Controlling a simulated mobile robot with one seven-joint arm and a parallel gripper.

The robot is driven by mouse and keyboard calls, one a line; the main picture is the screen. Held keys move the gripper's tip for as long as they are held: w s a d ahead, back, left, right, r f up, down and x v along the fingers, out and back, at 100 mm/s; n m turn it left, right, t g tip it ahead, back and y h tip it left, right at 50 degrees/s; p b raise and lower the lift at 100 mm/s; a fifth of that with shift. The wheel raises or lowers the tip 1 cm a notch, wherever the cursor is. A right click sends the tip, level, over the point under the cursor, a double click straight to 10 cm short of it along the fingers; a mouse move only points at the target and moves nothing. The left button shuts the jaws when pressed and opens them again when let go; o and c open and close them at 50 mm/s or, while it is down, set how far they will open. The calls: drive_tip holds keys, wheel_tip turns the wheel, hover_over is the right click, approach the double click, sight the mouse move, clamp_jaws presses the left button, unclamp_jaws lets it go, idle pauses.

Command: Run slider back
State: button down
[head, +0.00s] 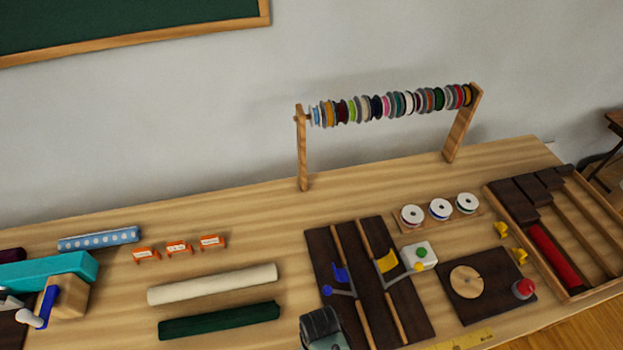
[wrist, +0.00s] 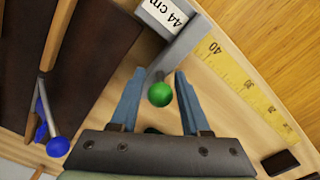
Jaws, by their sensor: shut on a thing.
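A slider with a round green knob (wrist: 160,94) shows in the wrist view, at the end of a grey bar (wrist: 186,48). A white label reading "44 cm" (wrist: 164,14) is by the bar. A yellow ruler (wrist: 240,80) runs alongside, its 40 mark near the bar. My gripper (wrist: 158,75) has one finger on each side of the knob and is shut on it; the exact contact is hard to see. In the head view my gripper (head: 322,325) is at the bottom edge, and the knob cannot be seen there. Part of the ruler (head: 468,340) shows at the bottom.
A dark green roll (head: 220,320) and a cream roll (head: 212,284) lie to the left. A spool rack (head: 303,150) stands behind.

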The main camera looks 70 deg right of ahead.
drive_tip(key=shift+w, duration=0.1)
drive_tip(key=c, duration=0.6)
unclamp_jaws()
drive_tip(key=shift+c, duration=0.2)
drive_tip(key=shift+r, duration=0.15)
wheel_tip(320, 180, up, 13)
drive_tip(key=shift+f+b, duration=0.1)
drive_tip(key=shift+b, duration=0.2)
